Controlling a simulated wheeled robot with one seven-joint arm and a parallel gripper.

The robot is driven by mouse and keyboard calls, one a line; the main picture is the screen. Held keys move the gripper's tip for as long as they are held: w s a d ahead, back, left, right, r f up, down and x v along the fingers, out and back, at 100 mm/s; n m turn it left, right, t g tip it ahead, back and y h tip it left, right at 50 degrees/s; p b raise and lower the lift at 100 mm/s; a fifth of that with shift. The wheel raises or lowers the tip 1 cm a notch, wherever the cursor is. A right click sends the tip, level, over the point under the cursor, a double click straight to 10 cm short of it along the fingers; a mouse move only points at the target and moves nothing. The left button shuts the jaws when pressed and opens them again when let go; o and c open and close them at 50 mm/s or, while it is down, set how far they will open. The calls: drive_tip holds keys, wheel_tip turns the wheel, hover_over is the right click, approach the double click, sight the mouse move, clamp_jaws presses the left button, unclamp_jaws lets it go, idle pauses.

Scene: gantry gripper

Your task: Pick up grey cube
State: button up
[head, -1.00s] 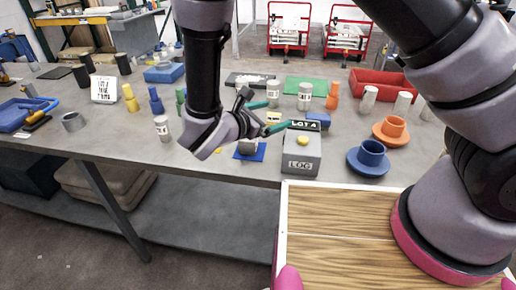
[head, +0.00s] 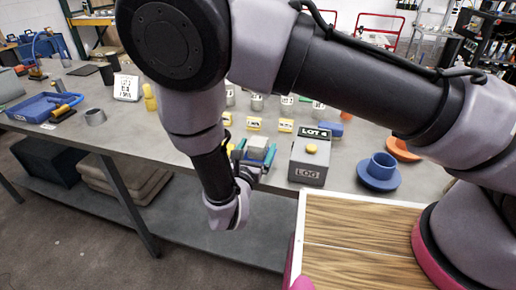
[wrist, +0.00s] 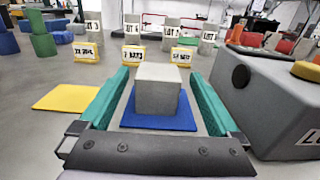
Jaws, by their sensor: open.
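The grey cube (wrist: 157,89) stands on a flat blue mat (wrist: 160,121) on the table in the wrist view. My gripper (wrist: 160,80) is open, with its two teal fingers on either side of the cube and a visible gap to each side. In the head view the cube (head: 257,148) shows just beyond my gripper (head: 253,156), partly hidden by the fingers. Whether the fingers touch the table cannot be told.
A grey box with a yellow button (head: 310,149) stands close to the right of my gripper. A yellow mat (wrist: 67,97) lies to the left. Small yellow signs (wrist: 132,56) and labelled grey cylinders stand behind the cube. A blue flanged piece (head: 379,172) is farther right.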

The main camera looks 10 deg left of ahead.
sight(260, 139)
drive_tip(key=w, duration=0.5)
drive_tip(key=shift+r, duration=0.1)
clamp_jaws()
